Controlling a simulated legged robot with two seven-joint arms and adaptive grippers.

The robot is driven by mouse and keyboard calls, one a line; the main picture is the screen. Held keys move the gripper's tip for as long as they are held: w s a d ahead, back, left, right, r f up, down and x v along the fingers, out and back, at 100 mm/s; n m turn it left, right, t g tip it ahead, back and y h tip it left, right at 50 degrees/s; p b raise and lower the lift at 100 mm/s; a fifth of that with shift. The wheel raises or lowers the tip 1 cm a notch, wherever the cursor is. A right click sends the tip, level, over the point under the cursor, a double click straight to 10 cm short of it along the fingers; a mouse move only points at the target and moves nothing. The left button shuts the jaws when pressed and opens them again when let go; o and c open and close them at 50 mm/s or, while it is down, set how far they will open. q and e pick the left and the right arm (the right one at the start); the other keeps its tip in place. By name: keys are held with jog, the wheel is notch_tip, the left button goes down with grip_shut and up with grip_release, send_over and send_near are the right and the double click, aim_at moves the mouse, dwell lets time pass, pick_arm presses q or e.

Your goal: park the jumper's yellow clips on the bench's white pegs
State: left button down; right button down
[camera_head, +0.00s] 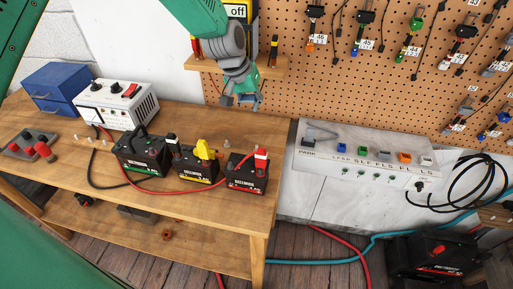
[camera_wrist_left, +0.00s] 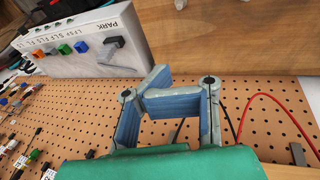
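A yellow clip (camera_head: 205,150) sits on top of the middle battery (camera_head: 197,167), which has a yellow stripe. I cannot make out a second yellow clip. Small pale pegs (camera_head: 90,140) stand on the wooden bench (camera_head: 150,195) beside the white power unit; another pale peg (camera_head: 227,144) shows behind the batteries. My left gripper (camera_head: 243,100) hangs above the bench's back right, away from the yellow clip. My right gripper is not in view.
Green-striped (camera_head: 142,157) and red-striped (camera_head: 247,178) batteries flank the middle one, with red and black cables over the bench. The white power unit (camera_head: 118,103) and blue cabinet (camera_head: 58,88) stand at the back left. A white PARK panel (camera_head: 360,160) stands right, below the pegboard (camera_head: 375,80).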

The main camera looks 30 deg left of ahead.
pick_arm(q)
notch_tip(320, 180, down, 8)
jog(key=b, duration=0.3)
jog(key=shift+s+d, duration=0.2)
jog(key=shift+d, duration=0.05)
